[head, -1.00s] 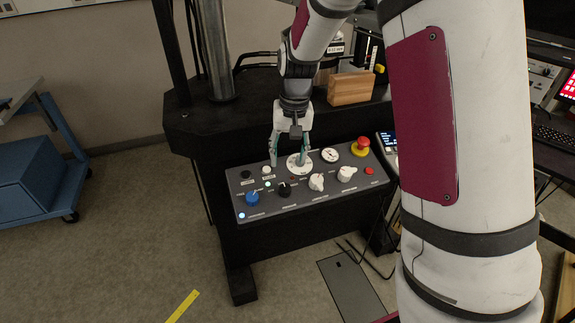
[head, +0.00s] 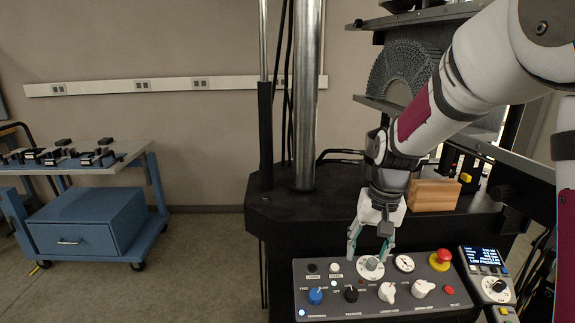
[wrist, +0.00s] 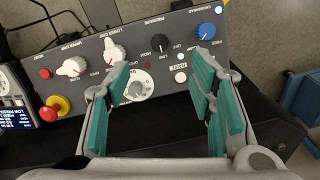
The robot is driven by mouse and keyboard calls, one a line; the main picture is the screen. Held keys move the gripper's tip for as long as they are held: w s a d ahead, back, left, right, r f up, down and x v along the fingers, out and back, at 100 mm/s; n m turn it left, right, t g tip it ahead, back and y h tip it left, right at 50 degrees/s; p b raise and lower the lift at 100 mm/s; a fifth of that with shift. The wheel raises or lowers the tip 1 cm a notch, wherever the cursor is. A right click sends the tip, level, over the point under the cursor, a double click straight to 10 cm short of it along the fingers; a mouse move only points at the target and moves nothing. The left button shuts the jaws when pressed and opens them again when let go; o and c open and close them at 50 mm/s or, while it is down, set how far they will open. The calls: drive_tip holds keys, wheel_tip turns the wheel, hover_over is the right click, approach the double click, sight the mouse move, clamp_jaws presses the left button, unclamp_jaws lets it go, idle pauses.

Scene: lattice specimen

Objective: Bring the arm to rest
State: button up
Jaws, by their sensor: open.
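My gripper (head: 368,256) is open and empty just above the control panel (head: 335,304), pointing down at its back edge. In the wrist view its two teal-padded fingers (wrist: 172,98) are apart, with the panel beneath them. A white dial (head: 371,268) sits right by the fingertips in the head view. In the wrist view the dial shows beside the left finger, partly hidden by it. I cannot tell whether a finger touches the panel. My arm reaches in from the right of the head view.
The panel carries a blue knob (head: 316,295), a black knob (head: 351,294), white knobs (head: 387,292) and a red emergency button (head: 440,259). A wooden block (head: 434,194) stands behind. A handheld display (head: 487,272) is at right. A steel column (head: 305,95) rises behind; a blue cart (head: 85,225) stands left.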

drive_tip(key=s+r+n+t+p, duration=0.1)
drive_tip(key=s+r+t+p, duration=0.1)
drive_tip(key=s+r, duration=1.15)
drive_tip(key=s+r+n+t+p, duration=0.1)
drive_tip(key=s+r+p, duration=0.1)
drive_tip(key=s, duration=1.3)
drive_tip(key=shift+s+a+n+h, duration=0.15)
drive_tip(key=shift+s+n+h, duration=0.15)
drive_tip(key=shift+n, duration=0.1)
drive_tip(key=shift+w+r, duration=0.1)
drive_tip(key=shift+r, duration=0.05)
